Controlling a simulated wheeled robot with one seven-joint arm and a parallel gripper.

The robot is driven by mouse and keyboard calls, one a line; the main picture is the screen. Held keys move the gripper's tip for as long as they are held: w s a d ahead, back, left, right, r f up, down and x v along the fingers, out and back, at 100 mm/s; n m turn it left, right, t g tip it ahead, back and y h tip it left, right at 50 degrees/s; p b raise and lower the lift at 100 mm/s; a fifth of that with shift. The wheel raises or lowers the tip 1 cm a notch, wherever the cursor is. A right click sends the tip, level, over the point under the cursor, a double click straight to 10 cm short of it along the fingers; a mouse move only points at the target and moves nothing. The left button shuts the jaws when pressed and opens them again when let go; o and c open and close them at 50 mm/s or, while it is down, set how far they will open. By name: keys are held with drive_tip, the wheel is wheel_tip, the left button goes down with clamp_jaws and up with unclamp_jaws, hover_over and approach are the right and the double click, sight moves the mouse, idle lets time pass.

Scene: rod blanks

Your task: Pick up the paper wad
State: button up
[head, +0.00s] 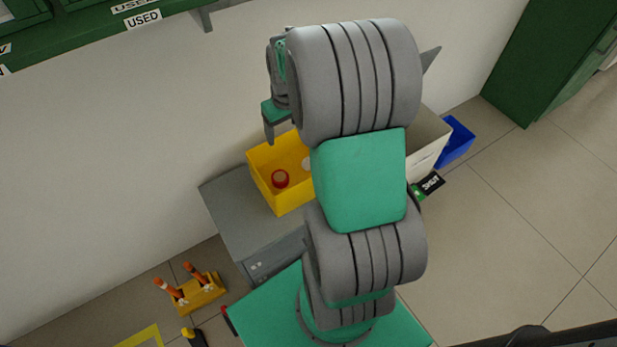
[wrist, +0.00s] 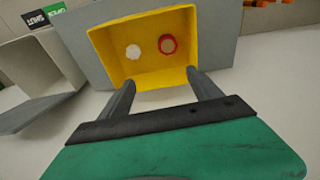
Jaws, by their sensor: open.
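The paper wad (wrist: 133,52) is a small white lump on the floor of a yellow bin (wrist: 104,42). In the head view the wad (head: 306,163) shows only in part beside my arm, which hides the rest. A red round item with a pale centre (wrist: 168,44) lies apart from the wad in the same bin; it also shows in the head view (head: 280,179). My gripper (wrist: 162,82) is open and empty, its fingertips by the near rim of the bin in the wrist view. In the head view my gripper (head: 270,125) is partly hidden, above the bin.
The yellow bin stands on a grey cabinet (head: 228,205) against the wall. A pale box (head: 432,135) with a SHUT sign (head: 431,183) and a blue bin (head: 457,142) are on the right. An orange-handled tool holder (head: 198,295) is at lower left. A green shelf (head: 95,35) hangs above.

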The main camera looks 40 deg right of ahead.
drive_tip(key=d+f+b, duration=0.1)
drive_tip(key=d+f, duration=0.2)
drive_tip(key=f, duration=0.2)
drive_tip(key=d+f+b, duration=0.1)
drive_tip(key=d+f, duration=0.2)
drive_tip(key=f, duration=0.2)
drive_tip(key=d+f+b, duration=0.1)
drive_tip(key=d+f, duration=0.2)
drive_tip(key=f, duration=0.2)
drive_tip(key=shift+w+d, duration=0.2)
drive_tip(key=shift+w, duration=0.2)
drive_tip(key=f, duration=0.2)
drive_tip(key=f+b, duration=0.1)
drive_tip(key=f, duration=0.2)
drive_tip(key=w+f, duration=0.1)
drive_tip(key=f, duration=0.1)
drive_tip(key=shift+a+f, duration=0.15)
drive_tip(key=shift+a, duration=0.15)
drive_tip(key=c, duration=1.4)
